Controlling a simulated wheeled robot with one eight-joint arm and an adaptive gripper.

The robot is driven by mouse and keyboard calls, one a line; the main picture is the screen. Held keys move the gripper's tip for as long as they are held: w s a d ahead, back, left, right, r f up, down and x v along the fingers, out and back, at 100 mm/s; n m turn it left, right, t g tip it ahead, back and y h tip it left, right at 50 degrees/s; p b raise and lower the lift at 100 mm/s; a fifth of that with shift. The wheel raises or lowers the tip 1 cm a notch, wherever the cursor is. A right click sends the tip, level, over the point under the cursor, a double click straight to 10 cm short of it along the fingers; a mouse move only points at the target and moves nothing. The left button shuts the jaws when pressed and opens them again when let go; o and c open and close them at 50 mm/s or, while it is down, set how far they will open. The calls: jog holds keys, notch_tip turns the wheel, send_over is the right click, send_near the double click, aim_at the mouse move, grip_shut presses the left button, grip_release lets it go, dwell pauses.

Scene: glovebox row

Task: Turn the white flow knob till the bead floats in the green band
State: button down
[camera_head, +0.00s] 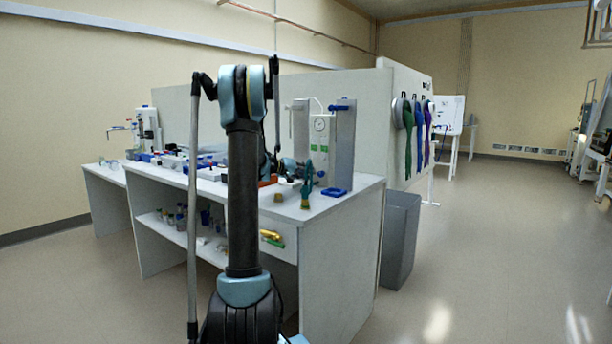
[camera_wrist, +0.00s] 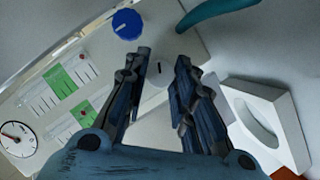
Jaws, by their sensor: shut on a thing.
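The white flow knob (camera_wrist: 157,76) shows between my fingers in the wrist view, with a small dark mark on its face. My gripper (camera_wrist: 162,63) is shut on it, a finger on each side. A pale panel (camera_wrist: 110,75) carries two white scales with green bands. A red bead (camera_wrist: 82,57) shows by the upper green band (camera_wrist: 62,82); a second red spot (camera_wrist: 83,113) shows at the lower green area. Both are small, and I cannot tell their exact heights.
A blue knob (camera_wrist: 127,24) sits beside the white one. A round gauge (camera_wrist: 18,138) is at left. A white box with an oval opening (camera_wrist: 265,122) lies right of my fingers.

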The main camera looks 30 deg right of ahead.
jog(key=shift+w+a, duration=0.2)
jog(key=shift+w, duration=0.05)
jog(key=c, duration=1.3)
grip_release()
jog(key=shift+f, duration=0.1)
jog(key=shift+c, duration=0.2)
jog(key=shift+s+d, duration=0.1)
jog(key=v, duration=1.2)
